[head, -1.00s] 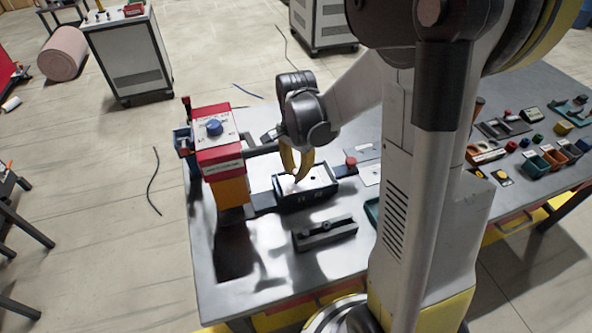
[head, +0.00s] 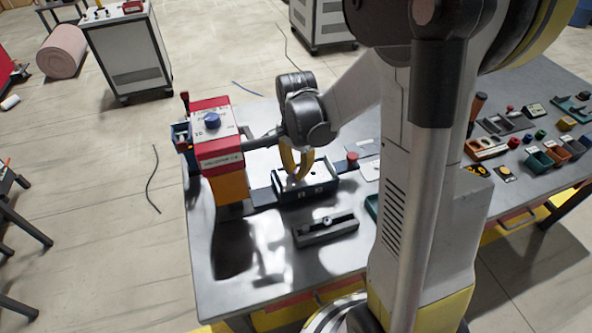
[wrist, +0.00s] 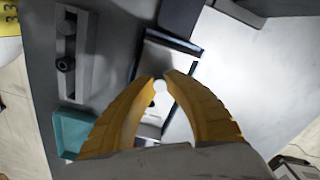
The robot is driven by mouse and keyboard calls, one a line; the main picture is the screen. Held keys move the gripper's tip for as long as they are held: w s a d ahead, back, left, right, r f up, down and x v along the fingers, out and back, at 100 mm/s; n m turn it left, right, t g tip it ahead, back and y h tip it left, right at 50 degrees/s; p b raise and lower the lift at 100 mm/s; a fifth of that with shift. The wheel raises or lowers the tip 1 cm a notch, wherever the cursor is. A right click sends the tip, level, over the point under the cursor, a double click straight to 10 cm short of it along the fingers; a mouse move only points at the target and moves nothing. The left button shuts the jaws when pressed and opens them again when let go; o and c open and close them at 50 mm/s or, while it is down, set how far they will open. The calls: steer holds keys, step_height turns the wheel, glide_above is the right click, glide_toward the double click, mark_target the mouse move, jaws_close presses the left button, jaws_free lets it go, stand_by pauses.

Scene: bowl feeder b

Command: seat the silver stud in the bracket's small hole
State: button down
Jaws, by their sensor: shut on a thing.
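My gripper (head: 297,178) has yellow fingers and points down over the dark-walled tray (head: 318,191). In the wrist view its fingertips (wrist: 160,78) close on a small pale round thing, which I take to be the silver stud (wrist: 160,87), seen end-on. In the head view the stud is too small to make out. The long grey block in front of the tray looks like the bracket (head: 312,236); it also shows at upper left in the wrist view (wrist: 68,88). A dark round piece stands on it. I cannot make out its small hole.
A red and orange machine (head: 220,165) with a blue knob stands left of the tray. A red knob (head: 352,158) is at the tray's right. A teal bin (wrist: 75,132) lies near the bracket. Several small bins and parts fill the table's right side. The front left tabletop is bare.

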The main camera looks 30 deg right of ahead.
steer(key=shift+f+b, duration=0.35)
steer(key=shift+f, duration=0.15)
steer(key=c, duration=1.4)
jaws_free()
steer(key=shift+r, duration=0.1)
step_height(320, 180, up, 12)
